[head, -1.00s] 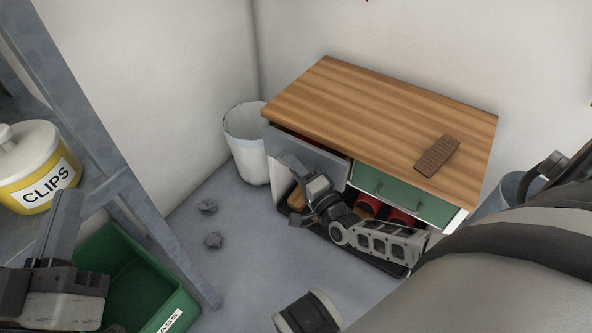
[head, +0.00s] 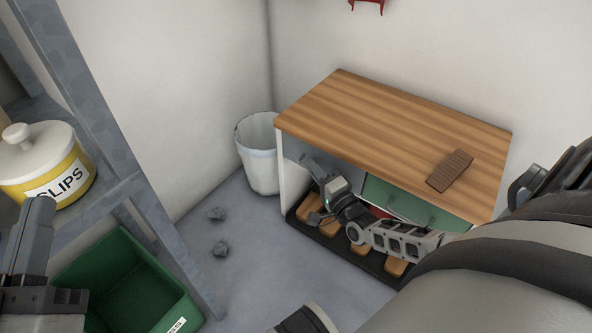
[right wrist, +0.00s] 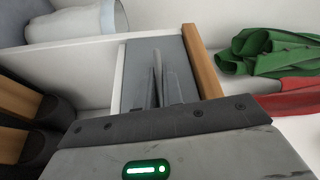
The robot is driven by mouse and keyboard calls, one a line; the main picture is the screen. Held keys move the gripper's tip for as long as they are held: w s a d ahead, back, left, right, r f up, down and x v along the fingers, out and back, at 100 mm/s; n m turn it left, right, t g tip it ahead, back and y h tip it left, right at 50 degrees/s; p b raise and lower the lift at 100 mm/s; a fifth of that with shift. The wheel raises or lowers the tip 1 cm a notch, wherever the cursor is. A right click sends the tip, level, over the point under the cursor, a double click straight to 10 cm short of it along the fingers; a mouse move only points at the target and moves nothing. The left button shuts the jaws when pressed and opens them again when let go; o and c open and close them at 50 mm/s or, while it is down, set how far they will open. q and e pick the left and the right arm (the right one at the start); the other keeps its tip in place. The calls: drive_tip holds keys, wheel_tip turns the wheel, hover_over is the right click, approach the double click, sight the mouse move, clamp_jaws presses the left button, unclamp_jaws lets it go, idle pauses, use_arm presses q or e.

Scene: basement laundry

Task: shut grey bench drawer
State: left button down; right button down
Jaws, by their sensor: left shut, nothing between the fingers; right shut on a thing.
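The wooden-topped bench (head: 390,112) stands against the far wall. Its grey drawer (head: 326,158) is at the left, under the top, and looks about flush with the bench front. In the right wrist view the grey drawer front (right wrist: 138,62) lies between the white side edge and the wooden top. My right gripper (head: 309,165) is at this front, shut on what looks like its handle; the fingers (right wrist: 163,78) hide the handle itself. My left gripper (head: 38,215) is shut and empty at the far left, away from the bench.
A green drawer (head: 410,205) sits right of the grey one. Clogs (head: 330,228) stand on a dark rack below. A white bin (head: 257,160) is left of the bench. A shelf with a clips jar (head: 45,165) and green crate (head: 120,290) are left.

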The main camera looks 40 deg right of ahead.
use_arm(q)
drive_tip(key=shift+d+r, duration=0.1)
drive_tip(key=shift+d, duration=0.05)
use_arm(e)
drive_tip(key=shift+d, duration=0.35)
drive_tip(key=c, duration=1.5)
unclamp_jaws()
use_arm(q)
drive_tip(key=shift+w+d, duration=0.1)
use_arm(e)
drive_tip(key=shift+a, duration=0.1)
